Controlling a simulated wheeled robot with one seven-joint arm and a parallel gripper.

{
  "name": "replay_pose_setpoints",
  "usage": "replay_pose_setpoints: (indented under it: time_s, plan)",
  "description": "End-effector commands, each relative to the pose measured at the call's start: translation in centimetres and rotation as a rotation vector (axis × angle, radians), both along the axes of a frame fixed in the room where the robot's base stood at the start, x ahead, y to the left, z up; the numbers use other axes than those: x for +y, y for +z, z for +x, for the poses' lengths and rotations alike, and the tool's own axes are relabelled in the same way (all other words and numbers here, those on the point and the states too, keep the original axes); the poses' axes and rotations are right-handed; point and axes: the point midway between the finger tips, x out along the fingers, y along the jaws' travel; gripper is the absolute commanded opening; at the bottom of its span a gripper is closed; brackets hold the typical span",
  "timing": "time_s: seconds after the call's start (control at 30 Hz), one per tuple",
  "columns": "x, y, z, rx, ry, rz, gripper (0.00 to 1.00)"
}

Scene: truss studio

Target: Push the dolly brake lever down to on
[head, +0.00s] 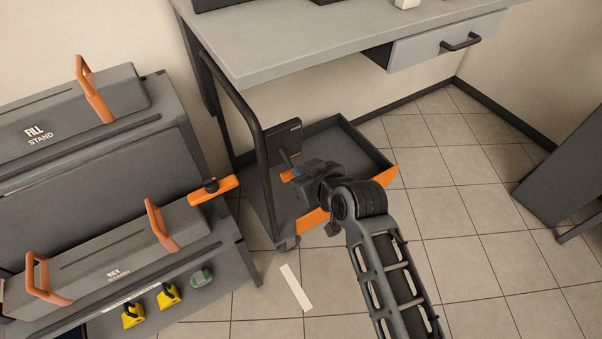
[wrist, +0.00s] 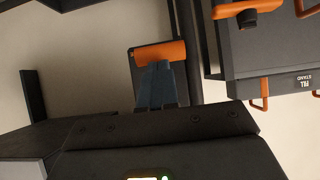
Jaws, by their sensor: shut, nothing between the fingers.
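The dolly (head: 345,150) is a low dark tray with orange corners, standing on the floor under the table. A dark upright panel (head: 283,140) stands at its left end; it also shows in the wrist view (wrist: 138,68). The brake lever has an orange end (wrist: 160,53), largely hidden by my gripper in the head view, where a bit of orange (head: 289,175) shows. My gripper (head: 298,171) is shut and empty at the lever. In the wrist view its blue-grey fingers (wrist: 155,72) overlap the orange end; I cannot tell whether they touch it. The lever's setting is unclear.
A grey table (head: 330,40) with a drawer (head: 447,42) overhangs the dolly, its dark leg frame close by. At left are grey cases (head: 85,105) with orange handles on a stand. An orange bar (head: 213,190) juts toward my gripper.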

Motion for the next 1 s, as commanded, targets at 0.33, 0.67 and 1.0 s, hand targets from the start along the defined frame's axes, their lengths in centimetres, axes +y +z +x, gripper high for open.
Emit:
replay_pose_setpoints:
  time_s: [0.33,0.67,1.0]
  plan:
    - [-0.02,-1.04,0.03,0.0,0.001,-0.001,0.0]
    - [0.0,-1.1,0.02,0.001,0.001,-0.002,0.0]
    - [0.01,-0.86,-0.01,0.001,0.001,-0.002,0.0]
